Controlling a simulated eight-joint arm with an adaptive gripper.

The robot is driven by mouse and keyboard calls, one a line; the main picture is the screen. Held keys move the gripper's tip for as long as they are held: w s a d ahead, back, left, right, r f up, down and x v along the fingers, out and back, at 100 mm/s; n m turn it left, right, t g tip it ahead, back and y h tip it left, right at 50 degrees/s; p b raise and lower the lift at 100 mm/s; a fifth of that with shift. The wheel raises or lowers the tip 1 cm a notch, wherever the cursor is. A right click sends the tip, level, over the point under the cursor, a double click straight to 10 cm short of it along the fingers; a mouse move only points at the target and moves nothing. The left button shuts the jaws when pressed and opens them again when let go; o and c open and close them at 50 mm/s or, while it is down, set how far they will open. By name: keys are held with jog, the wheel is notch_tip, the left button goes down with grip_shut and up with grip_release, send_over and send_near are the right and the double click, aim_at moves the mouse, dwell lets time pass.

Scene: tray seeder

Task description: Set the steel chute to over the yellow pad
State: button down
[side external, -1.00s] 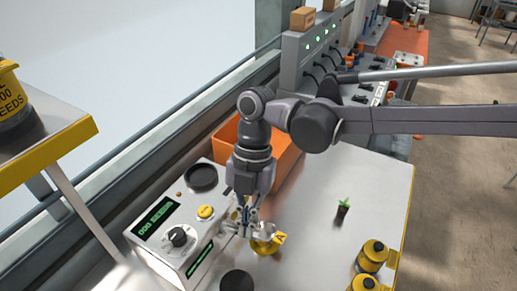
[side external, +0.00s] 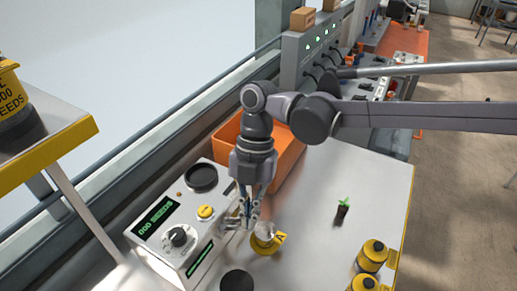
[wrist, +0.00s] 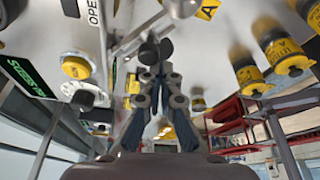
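The steel chute (side external: 232,222) is a small bright metal piece at the right side of the seeder box, partly hidden by my fingers. A pale metal shape (side external: 264,229) shows over the yellow pad (side external: 267,246), which has a tag marked A. The pad's tag also shows at the top of the wrist view (wrist: 207,9). My gripper (side external: 249,217) points down beside the chute, just left of the pad. In the wrist view its fingertips (wrist: 155,72) are close together near a dark round part. I cannot tell whether they grip it.
The seeder box (side external: 165,236) with a dial, a yellow button (side external: 205,212) and green displays stands left. An orange bin (side external: 292,155) is behind my arm. A seedling plug (side external: 342,211) and yellow-lidded jars (side external: 371,255) stand right. A dark disc (side external: 237,282) lies in front.

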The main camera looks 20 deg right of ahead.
jog(key=shift+w+d+f, duration=0.1)
jog(key=shift+w+d, duration=0.15)
jog(key=shift+w, duration=0.1)
jog(key=s, duration=0.4)
jog(key=a+v, duration=0.1)
jog(key=v, duration=0.8)
jog(key=shift+a+r, duration=0.4)
jog(key=shift+r, duration=0.15)
